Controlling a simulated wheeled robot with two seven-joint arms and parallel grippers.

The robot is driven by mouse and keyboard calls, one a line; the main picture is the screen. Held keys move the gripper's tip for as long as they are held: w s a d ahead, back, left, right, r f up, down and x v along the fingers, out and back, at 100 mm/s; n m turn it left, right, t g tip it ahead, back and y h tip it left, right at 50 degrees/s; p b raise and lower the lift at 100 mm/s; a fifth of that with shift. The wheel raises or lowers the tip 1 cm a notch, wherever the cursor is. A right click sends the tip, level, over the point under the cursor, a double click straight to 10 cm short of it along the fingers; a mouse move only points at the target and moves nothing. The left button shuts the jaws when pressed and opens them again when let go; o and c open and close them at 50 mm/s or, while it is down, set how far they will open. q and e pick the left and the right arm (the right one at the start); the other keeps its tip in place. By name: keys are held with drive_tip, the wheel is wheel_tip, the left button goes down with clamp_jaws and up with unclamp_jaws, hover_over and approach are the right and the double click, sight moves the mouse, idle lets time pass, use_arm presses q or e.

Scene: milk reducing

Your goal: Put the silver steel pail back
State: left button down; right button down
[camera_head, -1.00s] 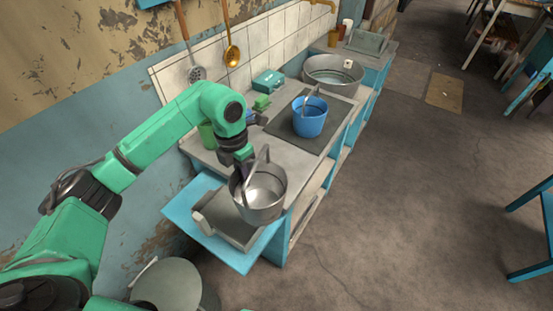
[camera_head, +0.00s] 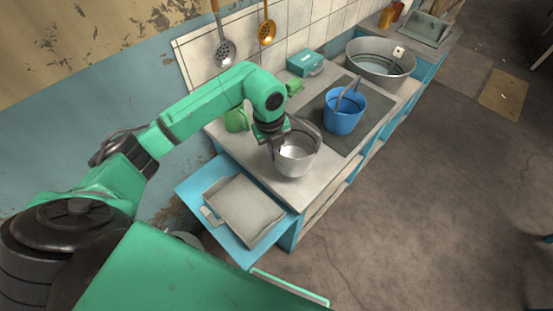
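The silver steel pail (camera_head: 298,160) is upright at the front end of the grey counter, close to its front edge. Its handle stands up at its far side. My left gripper (camera_head: 277,150) is at the pail's left rim and appears shut on the pail; the fingertips are partly hidden by the wrist. I cannot tell whether the pail's base touches the counter. My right gripper is not in view.
A blue pail (camera_head: 345,112) stands on a dark mat behind. A large metal tub (camera_head: 380,62), a teal box (camera_head: 305,64) and a green mug (camera_head: 236,121) are on the counter. A grey tray (camera_head: 245,211) lies on the lower blue shelf at the front.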

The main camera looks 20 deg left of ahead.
use_arm(q)
wheel_tip(320, 180, down, 5)
drive_tip(key=shift+d+f+p, duration=0.1)
drive_tip(key=shift+f+p, duration=0.05)
drive_tip(key=shift+p, duration=0.3)
drive_tip(key=shift+f, duration=0.1)
drive_tip(key=shift+f, duration=0.1)
drive_tip(key=c, duration=1.1)
unclamp_jaws()
drive_tip(key=r+b, duration=0.1)
drive_tip(key=r, duration=0.3)
drive_tip(key=r+b, duration=0.1)
drive_tip(key=r, duration=0.3)
drive_tip(key=a+r+b, duration=0.1)
drive_tip(key=r, duration=0.3)
drive_tip(key=shift+s+r, duration=0.15)
drive_tip(key=shift+s, duration=0.25)
